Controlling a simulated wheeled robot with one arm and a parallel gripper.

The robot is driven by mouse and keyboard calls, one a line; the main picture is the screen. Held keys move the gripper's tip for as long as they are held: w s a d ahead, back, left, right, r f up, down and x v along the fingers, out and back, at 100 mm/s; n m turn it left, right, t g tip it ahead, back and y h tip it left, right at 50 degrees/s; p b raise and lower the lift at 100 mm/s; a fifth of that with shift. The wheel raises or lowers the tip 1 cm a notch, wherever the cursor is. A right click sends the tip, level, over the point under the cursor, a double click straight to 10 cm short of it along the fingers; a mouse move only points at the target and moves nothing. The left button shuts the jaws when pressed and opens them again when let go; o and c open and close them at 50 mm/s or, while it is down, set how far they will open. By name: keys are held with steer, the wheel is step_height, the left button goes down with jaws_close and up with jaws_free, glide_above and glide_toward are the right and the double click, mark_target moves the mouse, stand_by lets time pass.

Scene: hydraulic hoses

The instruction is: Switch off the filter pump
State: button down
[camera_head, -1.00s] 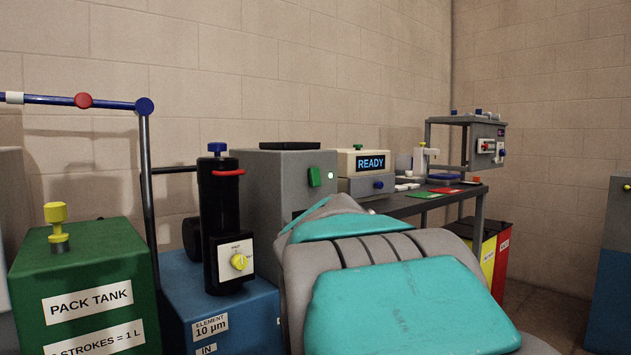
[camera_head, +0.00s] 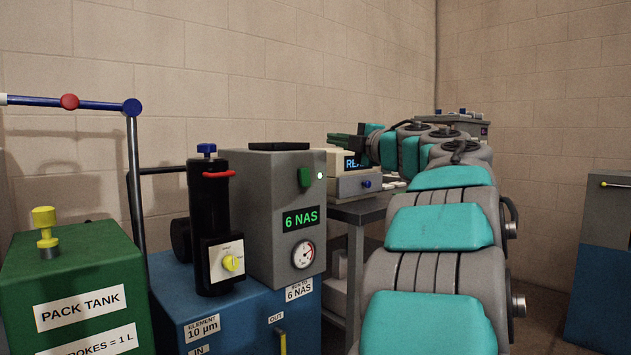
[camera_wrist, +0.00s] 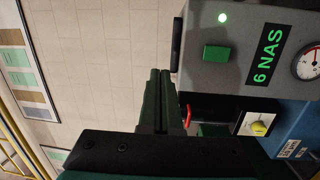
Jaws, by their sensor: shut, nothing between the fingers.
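The filter pump unit is a grey box (camera_head: 262,207) on a blue base (camera_head: 230,318), with a black filter canister (camera_head: 208,205) beside it. In the wrist view, turned sideways, the green switch (camera_wrist: 217,53) and lit lamp (camera_wrist: 222,17) are right of my fingers. My gripper (camera_head: 335,143) is shut and empty, to the right of the box in the head view and apart from the switch. It also shows in the wrist view (camera_wrist: 160,73).
A green pack tank (camera_head: 70,270) with a yellow knob and a blue-jointed pipe frame (camera_head: 134,190) stand at left. A yellow dial (camera_head: 232,264) is on the canister.

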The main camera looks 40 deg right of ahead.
mark_target(307, 182)
steer(key=s+d+f+n+g+y, duration=0.1)
steer(key=s+d+f+n+g, duration=0.1)
steer(key=f, duration=0.5)
steer(key=s+g, duration=0.1)
steer(key=s, duration=0.1)
steer(key=shift+s+f+y, duration=0.25)
steer(key=shift+s+y, duration=0.05)
steer(key=w+f, duration=0.1)
steer(key=w, duration=0.3)
steer(key=w+f, duration=0.1)
steer(key=w, duration=0.4)
steer(key=w+a, duration=0.1)
steer(key=w, duration=0.3)
steer(key=shift+w+f+p, duration=0.3)
steer(key=shift+w+f, duration=0.05)
steer(key=shift+f, duration=0.05)
steer(key=shift+f, duration=0.1)
